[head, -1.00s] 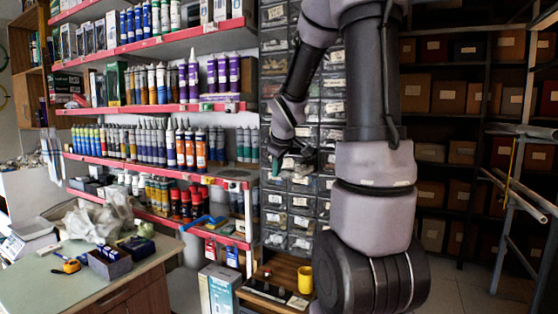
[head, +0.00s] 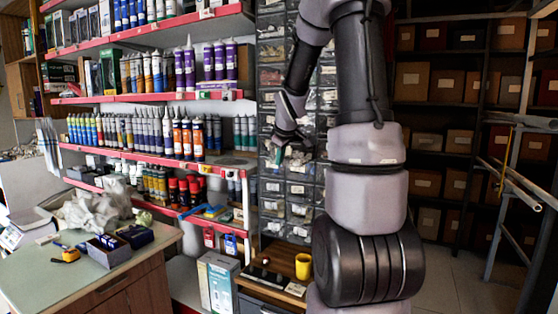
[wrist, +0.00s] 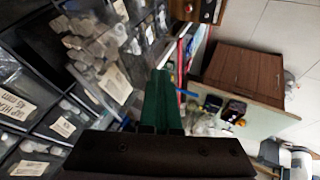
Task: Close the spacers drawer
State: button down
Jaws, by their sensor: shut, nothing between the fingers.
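The drawer cabinet (head: 272,205) is a tall bank of small clear-fronted drawers with pale labels, behind my arm in the head view. My gripper (head: 279,160) is in front of its middle rows, with its green fingers pointing down. In the wrist view the green fingers of my gripper (wrist: 160,85) are together and empty. Beside them, a clear drawer (wrist: 115,84) with a pale label and bagged contents appears to stick out from the cabinet. I cannot read its label, so I cannot tell whether it is the spacers drawer. Contact with it is unclear.
Red-edged shelves (head: 150,97) with tubes and bottles stand left of the cabinet. A yellow mug (head: 303,266) sits on a low wooden stand below. A workbench (head: 75,285) is at the left front. Metal rails (head: 515,185) stand at the right.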

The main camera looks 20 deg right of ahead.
jog(key=w+d, duration=0.5)
jog(key=d, duration=0.2)
jog(key=w+d, duration=0.3)
jog(key=d, duration=0.1)
jog(key=shift+w, duration=0.3)
jog(key=shift+w+d, duration=0.45)
jog(key=shift+d, duration=0.3)
jog(key=shift+d+r, duration=0.1)
jog(key=shift+r, duration=0.05)
jog(key=shift+w, duration=0.1)
